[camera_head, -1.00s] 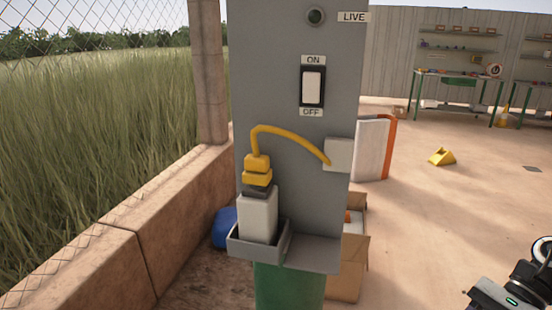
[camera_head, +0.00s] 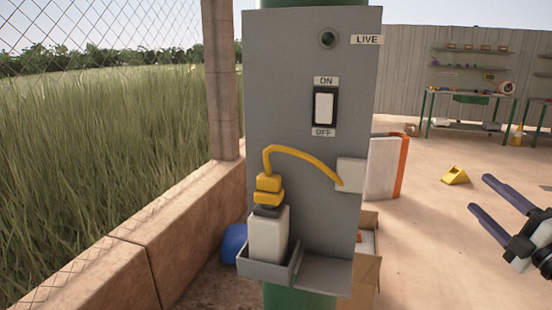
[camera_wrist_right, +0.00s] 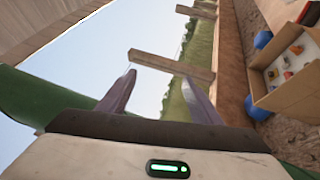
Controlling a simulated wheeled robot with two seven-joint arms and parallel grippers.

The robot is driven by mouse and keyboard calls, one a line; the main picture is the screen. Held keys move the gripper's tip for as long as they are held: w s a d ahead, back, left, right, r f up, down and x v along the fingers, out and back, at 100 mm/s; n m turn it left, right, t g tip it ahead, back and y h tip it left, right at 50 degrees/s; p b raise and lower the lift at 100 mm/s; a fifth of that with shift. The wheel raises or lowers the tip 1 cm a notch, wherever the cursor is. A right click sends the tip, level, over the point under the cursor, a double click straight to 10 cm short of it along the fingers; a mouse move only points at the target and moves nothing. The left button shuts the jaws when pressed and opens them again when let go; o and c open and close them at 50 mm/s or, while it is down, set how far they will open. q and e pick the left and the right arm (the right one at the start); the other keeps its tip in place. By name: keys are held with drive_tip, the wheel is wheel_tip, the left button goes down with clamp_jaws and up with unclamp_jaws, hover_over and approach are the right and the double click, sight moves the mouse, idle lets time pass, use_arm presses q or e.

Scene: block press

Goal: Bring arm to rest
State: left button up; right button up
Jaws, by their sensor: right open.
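My right gripper (camera_head: 493,199) is at the right edge of the head view, its two dark fingers spread apart with nothing between them. In the right wrist view its fingers (camera_wrist_right: 160,98) are also apart and empty. It is well clear of the grey panel (camera_head: 325,233). The panel carries a white rocker switch (camera_head: 324,108) between ON and OFF labels, and a dark round lamp (camera_head: 327,39) beside a LIVE label. A yellow plug (camera_head: 268,189) sits on a white block (camera_head: 267,235) in the panel's tray, its cable running to a pale box (camera_head: 350,174). My left gripper is out of view.
A cardboard box (camera_head: 369,262) and a blue object (camera_head: 234,243) stand behind the panel. A low wall (camera_head: 110,255) and mesh fence run along the left. A yellow wedge (camera_head: 455,175) lies on open floor at the right. A workbench (camera_head: 470,93) stands far back.

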drive_tip(key=d+f+m+g+h, duration=0.5)
drive_tip(key=d+f+m+h, duration=0.45)
drive_tip(key=d+m, duration=0.5)
drive_tip(key=s+a+f+m+g+y, duration=0.1)
drive_tip(key=s+a+f+g+y, duration=0.3)
drive_tip(key=a+f, duration=1)
drive_tip(key=s+a+f+y, duration=0.1)
drive_tip(key=s+a+f, duration=0.85)
drive_tip(key=f, duration=0.35)
drive_tip(key=s+a+f+m+g+y, duration=0.1)
drive_tip(key=s+a+f, duration=0.3)
drive_tip(key=s+a, duration=0.6)
drive_tip(key=s+a+f+m+g+y, duration=0.1)
drive_tip(key=s+a+f, duration=0.3)
drive_tip(key=s+a, duration=0.6)
drive_tip(key=shift+a+m+g+y, duration=0.3)
drive_tip(key=shift+a+m+y, duration=0.35)
drive_tip(key=shift+a+m, duration=0.2)
drive_tip(key=shift+c, duration=0.3)
